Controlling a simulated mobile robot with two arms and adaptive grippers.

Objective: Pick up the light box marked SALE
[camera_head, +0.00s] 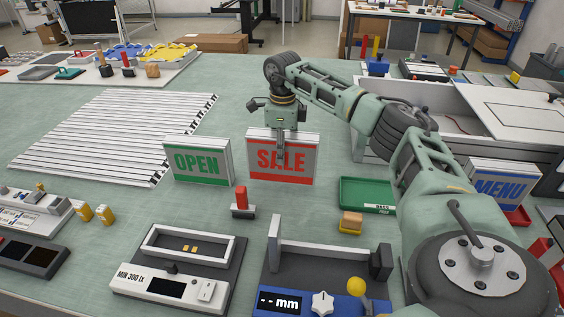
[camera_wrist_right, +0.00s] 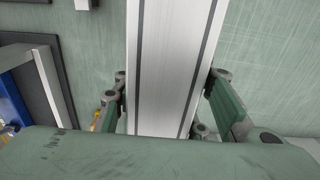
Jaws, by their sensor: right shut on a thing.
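In the right wrist view the box's grey top (camera_wrist_right: 168,75) runs between the two fingers of the right gripper (camera_wrist_right: 168,105). The OPEN light box (camera_head: 197,163) stands just left of it, and the MENU light box (camera_head: 499,185) stands far right behind my arm. My left gripper is not in view.
A red-handled stamp (camera_head: 241,201) and a meter with a white frame (camera_head: 178,277) are in front of the boxes. A green tray (camera_head: 367,195) lies to the right. White slats (camera_head: 115,135) cover the left. A blue mm gauge (camera_head: 318,299) is at the front.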

